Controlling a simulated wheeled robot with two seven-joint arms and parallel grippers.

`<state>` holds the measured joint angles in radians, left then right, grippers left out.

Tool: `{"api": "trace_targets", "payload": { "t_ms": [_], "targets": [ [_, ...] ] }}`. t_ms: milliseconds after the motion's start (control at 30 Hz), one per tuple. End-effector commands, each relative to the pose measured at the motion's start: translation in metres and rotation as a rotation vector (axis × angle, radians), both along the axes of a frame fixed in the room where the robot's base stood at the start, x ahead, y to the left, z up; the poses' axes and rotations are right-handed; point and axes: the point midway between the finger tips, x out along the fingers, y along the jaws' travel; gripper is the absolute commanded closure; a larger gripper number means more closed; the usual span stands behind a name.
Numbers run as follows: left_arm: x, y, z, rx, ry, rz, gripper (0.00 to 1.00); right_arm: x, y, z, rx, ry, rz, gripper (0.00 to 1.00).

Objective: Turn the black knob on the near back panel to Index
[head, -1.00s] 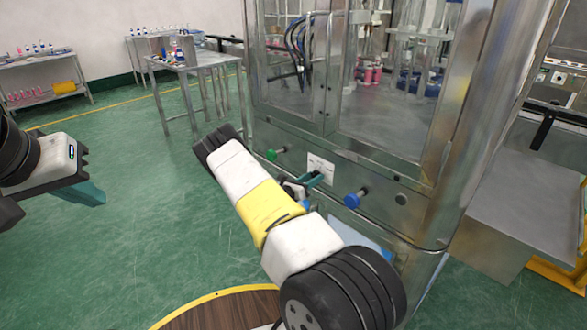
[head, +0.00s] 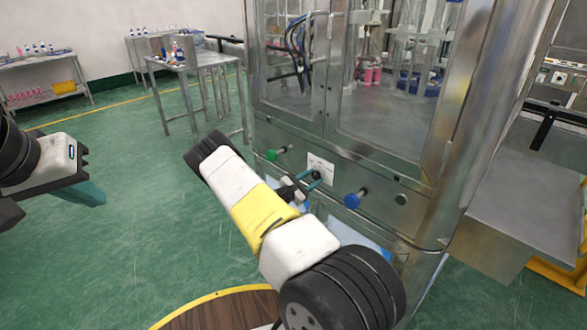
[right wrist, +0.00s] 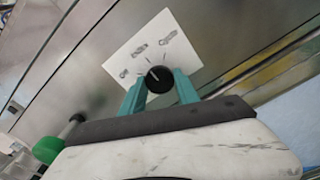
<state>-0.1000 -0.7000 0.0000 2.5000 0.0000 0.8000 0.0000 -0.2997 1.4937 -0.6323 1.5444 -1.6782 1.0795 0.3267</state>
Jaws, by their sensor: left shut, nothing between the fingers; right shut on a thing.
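The black knob (right wrist: 159,79) sits on a white label plate (right wrist: 146,50) on the steel panel. Its white pointer line slants to the upper left in the right wrist view, roughly toward the middle of three small marks, whose lettering I cannot read. My right gripper (right wrist: 159,88) is shut on the knob, one teal finger on each side. In the head view the right gripper (head: 308,182) is at the panel just below the plate (head: 321,168), and the knob is hidden. My left gripper (head: 92,193) is shut and empty, out over the floor at the left.
A green button (head: 272,155) is left of the plate and a blue button (head: 352,200) is right of it. The glazed steel machine (head: 385,130) stands above the panel. A steel table (head: 200,66) is further back. Green floor is open at the left.

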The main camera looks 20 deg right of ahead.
Motion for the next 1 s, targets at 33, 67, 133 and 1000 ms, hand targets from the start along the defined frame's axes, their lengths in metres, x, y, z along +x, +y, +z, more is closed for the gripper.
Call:
{"api": "trace_targets", "payload": {
  "t_ms": [33,67,133,1000],
  "targets": [
    [0.0000,0.0000,0.0000,0.000,0.000,0.000,1.00,0.0002,0.0007,-0.0005,0.004,-0.007,0.000,1.00],
    [0.0000,0.0000,0.0000,0.000,0.000,0.000,1.00,0.0002,0.0007,-0.0005,0.006,-0.012,0.000,1.00],
    [0.0000,0.0000,0.0000,0.000,0.000,0.000,1.00,0.0002,0.0007,-0.0005,0.009,-0.019,0.000,1.00],
    [0.0000,0.0000,0.0000,0.000,0.000,0.000,1.00,-0.0006,0.0024,-0.0003,0.010,-0.023,0.001,0.41]
  ]
}}
